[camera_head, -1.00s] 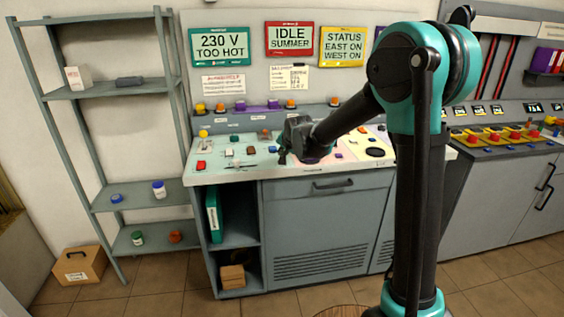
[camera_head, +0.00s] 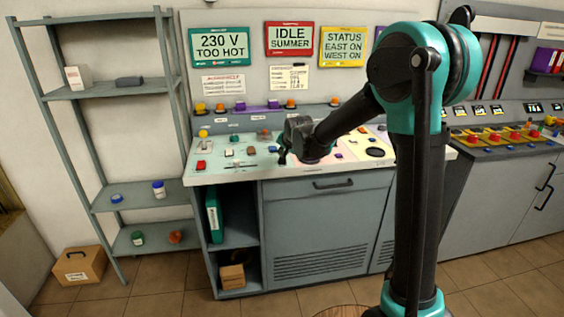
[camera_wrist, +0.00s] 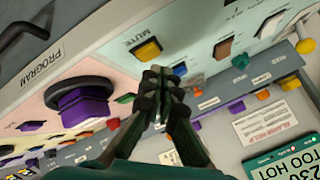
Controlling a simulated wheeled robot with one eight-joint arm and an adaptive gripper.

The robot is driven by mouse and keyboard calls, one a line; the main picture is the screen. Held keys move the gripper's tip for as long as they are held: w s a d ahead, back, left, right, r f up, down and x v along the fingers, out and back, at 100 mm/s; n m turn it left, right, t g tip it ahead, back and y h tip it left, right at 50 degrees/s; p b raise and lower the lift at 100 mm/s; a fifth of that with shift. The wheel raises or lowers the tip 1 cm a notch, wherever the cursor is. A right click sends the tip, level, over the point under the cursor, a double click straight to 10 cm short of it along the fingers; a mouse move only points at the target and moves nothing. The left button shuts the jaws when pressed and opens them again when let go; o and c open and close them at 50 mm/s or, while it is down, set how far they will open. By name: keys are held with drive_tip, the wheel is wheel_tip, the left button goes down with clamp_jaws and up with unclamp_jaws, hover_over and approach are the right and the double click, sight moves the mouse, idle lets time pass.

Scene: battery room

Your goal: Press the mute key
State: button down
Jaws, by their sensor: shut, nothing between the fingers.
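The mute key is a yellow square key (camera_wrist: 149,51) beside the printed word MUTE in the wrist view. It sits on the pale panel of the console (camera_wrist: 205,24). My gripper (camera_wrist: 163,76) is shut and empty, and its tips appear just below the yellow key in that picture. I cannot tell whether they touch the panel. In the head view my gripper (camera_head: 283,156) points down at the console's top, near its front edge. I cannot make out the mute key in the head view.
A blue key (camera_wrist: 180,69) is close to the fingertips, and a brown key (camera_wrist: 223,48) is to its right. A large purple knob (camera_wrist: 83,102) is to the left, by the PROGRAM label. In the head view a grey shelf (camera_head: 120,90) stands left of the console.

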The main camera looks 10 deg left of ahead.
drive_tip(key=shift+f, duration=0.4)
drive_tip(key=shift+f, duration=0.45)
idle(0.8)
idle(0.3)
drive_tip(key=shift+r, duration=0.85)
drive_tip(key=shift+r, duration=2.5)
